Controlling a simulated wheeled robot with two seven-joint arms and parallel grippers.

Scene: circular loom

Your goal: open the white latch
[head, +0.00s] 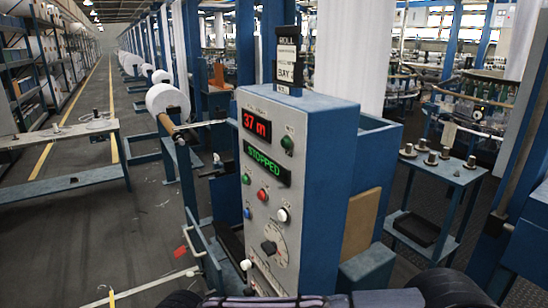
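A small white piece (199,254) sits on the blue rail frame at the lower left of the control cabinet. It may be the white latch, but it is too small to tell. A white round knob (246,264) shows at the cabinet's lower left edge. I cannot tell whether either one is a latch or whether it is open. A red tag (181,251) is beside the rail frame. Neither of my grippers is in view. Dark parts of my own body fill the bottom edge.
The blue-grey control cabinet (318,165) stands close in front, with lit displays, buttons and a dial. A blue side table (437,175) with several small spools stands at right. A long bench (62,181) is at left. A white roll (168,103) is behind. Open floor lies at lower left.

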